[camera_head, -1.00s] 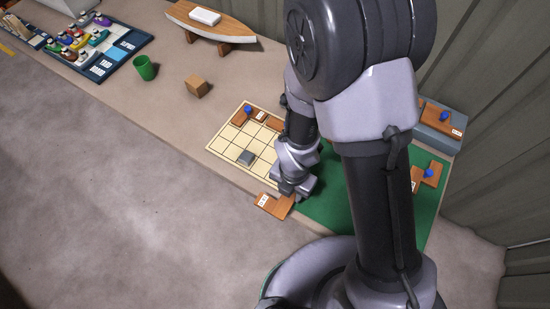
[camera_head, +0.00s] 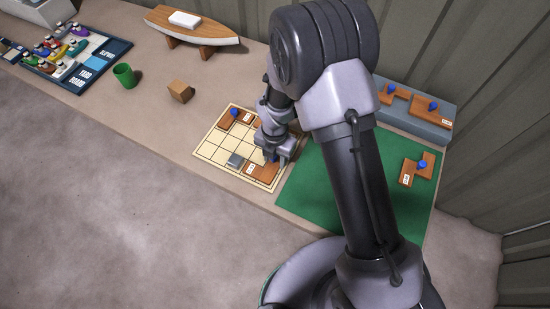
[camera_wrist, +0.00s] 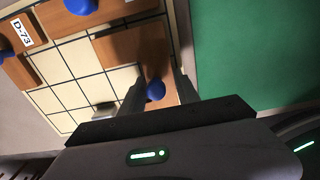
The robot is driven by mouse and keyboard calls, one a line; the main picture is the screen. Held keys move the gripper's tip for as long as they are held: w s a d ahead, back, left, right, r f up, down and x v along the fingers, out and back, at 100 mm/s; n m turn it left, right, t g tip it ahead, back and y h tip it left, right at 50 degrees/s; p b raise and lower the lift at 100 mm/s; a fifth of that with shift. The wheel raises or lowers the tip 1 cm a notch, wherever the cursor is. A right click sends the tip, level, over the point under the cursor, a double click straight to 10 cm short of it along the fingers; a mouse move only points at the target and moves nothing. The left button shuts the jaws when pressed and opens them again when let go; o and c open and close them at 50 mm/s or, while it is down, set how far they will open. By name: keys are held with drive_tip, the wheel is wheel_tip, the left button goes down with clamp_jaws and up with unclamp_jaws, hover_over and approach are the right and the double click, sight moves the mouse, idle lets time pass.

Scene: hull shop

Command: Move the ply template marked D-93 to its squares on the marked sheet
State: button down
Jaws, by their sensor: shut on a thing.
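The marked sheet (camera_head: 210,152) is a cream grid on the bench, left of a green mat. My gripper (camera_head: 277,158) is over its front right part, shut on the blue knob (camera_wrist: 155,90) of a brown ply template (camera_head: 262,172). This template covers squares near the sheet's right edge in the wrist view (camera_wrist: 135,42). Its white label shows in the head view but is too small to read. I cannot tell whether it touches the sheet. Another template (camera_head: 226,121) with a blue knob lies at the sheet's far side. A label in the wrist view reads D-73 (camera_wrist: 22,32).
A small grey block (camera_head: 235,160) sits on the sheet, left of the held template. The green mat (camera_head: 320,185) carries one template (camera_head: 407,170). A grey box (camera_head: 435,122) behind it bears more templates. A wooden cube (camera_head: 180,91), green cup (camera_head: 124,76) and boat model (camera_head: 195,28) stand left.

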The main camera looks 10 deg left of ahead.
drive_tip(key=c, duration=0.9)
unclamp_jaws()
drive_tip(key=shift+f, duration=0.1)
